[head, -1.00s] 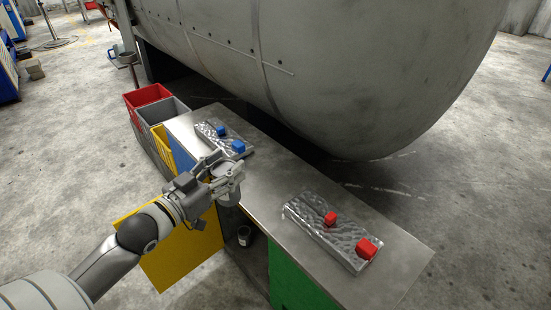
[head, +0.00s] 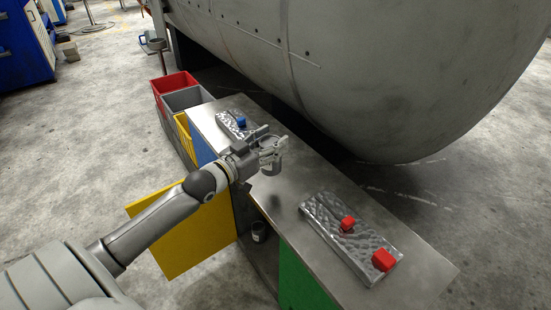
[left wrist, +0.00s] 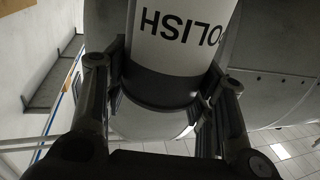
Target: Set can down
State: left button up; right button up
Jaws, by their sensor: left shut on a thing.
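My left gripper (head: 272,152) is shut on a can, which it holds at the near edge of the grey metal bench top (head: 290,190). In the head view the can (head: 271,169) shows as a small grey cylinder below the fingers. I cannot tell whether its base touches the bench. In the left wrist view the can (left wrist: 178,40) has a white label reading "POLISH", a dark band and a pale end between the fingers (left wrist: 165,110). My right gripper is out of view.
A mould with red blocks (head: 350,240) lies on the bench's right part; another with a blue block (head: 240,122) lies farther left. A large grey tank (head: 380,80) hangs behind.

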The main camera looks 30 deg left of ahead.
pick_arm(q)
jog(key=f, duration=0.1)
jog(key=w+f, duration=0.1)
jog(key=w+b, duration=0.1)
jog(key=shift+w+a+f, duration=0.15)
jog(key=shift+a+f, duration=0.1)
jog(key=shift+f, duration=0.15)
jog(key=f, duration=0.2)
jog(key=w+f+b, duration=0.1)
jog(key=f, duration=0.1)
jog(key=shift+a+f+b, duration=0.1)
jog(key=shift+b, duration=0.2)
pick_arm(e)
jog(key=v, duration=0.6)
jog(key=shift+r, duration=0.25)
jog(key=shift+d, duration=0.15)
pick_arm(q)
jog(key=shift+s, duration=0.1)
jog(key=o, duration=1.1)
jog(key=shift+o, duration=0.2)
